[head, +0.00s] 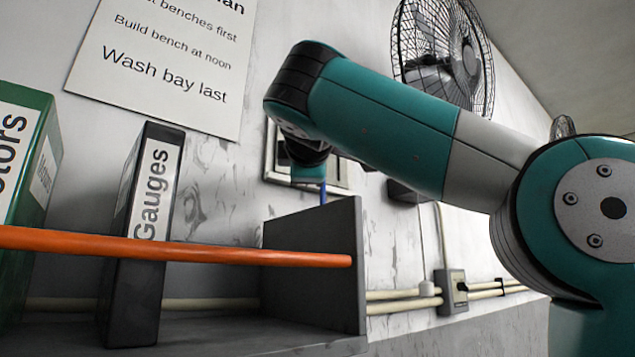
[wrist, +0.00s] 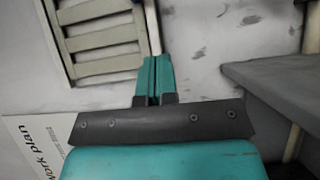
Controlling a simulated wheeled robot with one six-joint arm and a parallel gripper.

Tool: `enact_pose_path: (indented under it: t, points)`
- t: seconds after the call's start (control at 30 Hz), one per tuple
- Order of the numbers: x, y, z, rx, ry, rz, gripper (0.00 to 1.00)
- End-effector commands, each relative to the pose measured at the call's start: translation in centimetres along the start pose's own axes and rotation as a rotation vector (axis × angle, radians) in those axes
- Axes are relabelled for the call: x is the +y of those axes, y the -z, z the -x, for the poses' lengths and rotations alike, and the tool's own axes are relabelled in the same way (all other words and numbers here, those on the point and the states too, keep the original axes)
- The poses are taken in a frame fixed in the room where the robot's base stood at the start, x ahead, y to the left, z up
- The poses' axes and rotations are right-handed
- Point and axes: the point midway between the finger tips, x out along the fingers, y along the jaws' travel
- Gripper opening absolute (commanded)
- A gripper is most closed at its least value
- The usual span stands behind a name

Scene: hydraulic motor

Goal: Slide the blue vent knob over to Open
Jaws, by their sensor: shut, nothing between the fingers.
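The slatted vent (wrist: 100,42) is on the wall at the upper left of the wrist view. In the head view its pale frame (head: 338,178) shows behind my arm. A small blue sliver (head: 323,193) shows just below my gripper in the head view; it may be the vent knob, but most of it is hidden. I cannot make out the knob or any Open mark in the wrist view. My gripper (wrist: 153,78) is shut and empty, its teal fingers together beside the vent frame's edge. It also shows in the head view (head: 308,174). I cannot tell whether it touches anything.
A grey shelf (head: 315,265) with an orange rail (head: 180,247), a Gauges binder (head: 145,230) and a green binder (head: 25,185) stands below. A work plan sheet (head: 160,62) hangs left of the vent. A fan (head: 440,55) and wall pipes (head: 400,300) are to the right.

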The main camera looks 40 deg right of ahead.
Motion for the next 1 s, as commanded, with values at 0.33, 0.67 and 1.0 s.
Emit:
enact_pose_path:
  t: [0.33, 0.67, 1.0]
  points:
    - [0.3, -0.9, -6.8, -0.006, 0.003, 0.001, 0.0]
    - [0.1, -2.7, -8.8, 0.001, 0.001, 0.0, 0.0]
    - [0.0, -2.8, -8.8, 0.002, 0.001, 0.0, 0.0]
